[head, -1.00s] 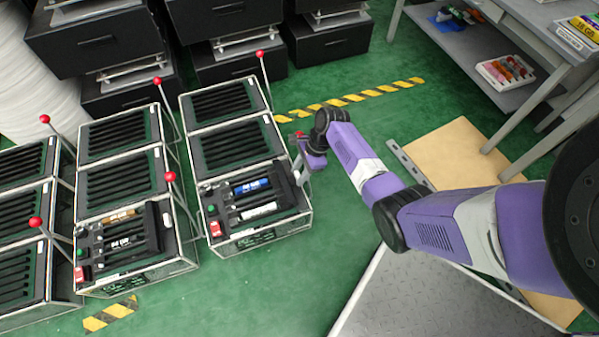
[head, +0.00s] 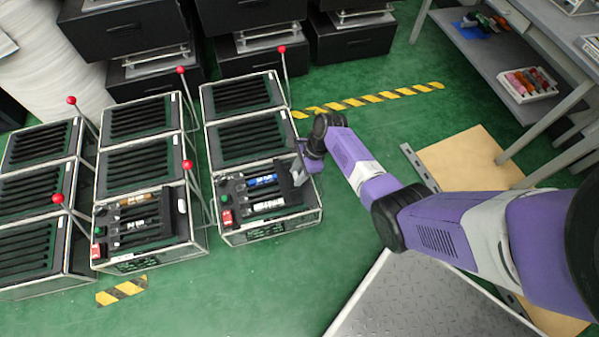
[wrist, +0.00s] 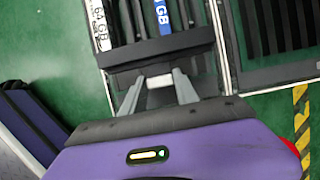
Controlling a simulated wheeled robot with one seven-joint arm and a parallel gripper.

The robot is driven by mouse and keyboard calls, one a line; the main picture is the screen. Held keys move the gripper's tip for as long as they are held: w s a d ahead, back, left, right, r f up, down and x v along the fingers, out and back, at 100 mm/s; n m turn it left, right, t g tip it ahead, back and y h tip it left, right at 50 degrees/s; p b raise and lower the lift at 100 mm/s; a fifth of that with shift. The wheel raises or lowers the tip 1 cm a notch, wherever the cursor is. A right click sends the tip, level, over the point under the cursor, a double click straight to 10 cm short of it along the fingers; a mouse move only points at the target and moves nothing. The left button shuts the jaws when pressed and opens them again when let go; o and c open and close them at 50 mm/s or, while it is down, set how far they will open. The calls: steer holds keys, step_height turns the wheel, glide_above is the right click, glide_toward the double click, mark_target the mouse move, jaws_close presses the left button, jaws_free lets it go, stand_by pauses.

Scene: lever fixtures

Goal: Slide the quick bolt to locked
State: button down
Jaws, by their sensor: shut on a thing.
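The front case (head: 268,227) has a black slotted top with a blue-labelled stick and a white-labelled stick in it. My gripper (head: 299,178) is at this case's right side. In the wrist view my gripper (wrist: 158,88) has its two grey fingers closed around a small pale piece, apparently the quick bolt's handle (wrist: 158,80). This piece sits against the black end bar (wrist: 160,55) of the slotted top. The bolt's body and its locked position cannot be made out. A red knob shows partly behind my gripper's purple body in the wrist view.
Several similar cases with upright red-knobbed levers (head: 188,165) stand to the left and behind. Black drawers (head: 125,35) line the back. A grey workbench (head: 530,85) stands at the right. Open green floor lies in front of the cases.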

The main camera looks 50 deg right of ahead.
steer(key=c, duration=0.9)
jaws_free()
steer(key=shift+w+a, duration=0.15)
steer(key=shift+a, duration=0.1)
steer(key=p+v, duration=0.4)
steer(key=v, duration=0.4)
steer(key=shift+f, duration=0.1)
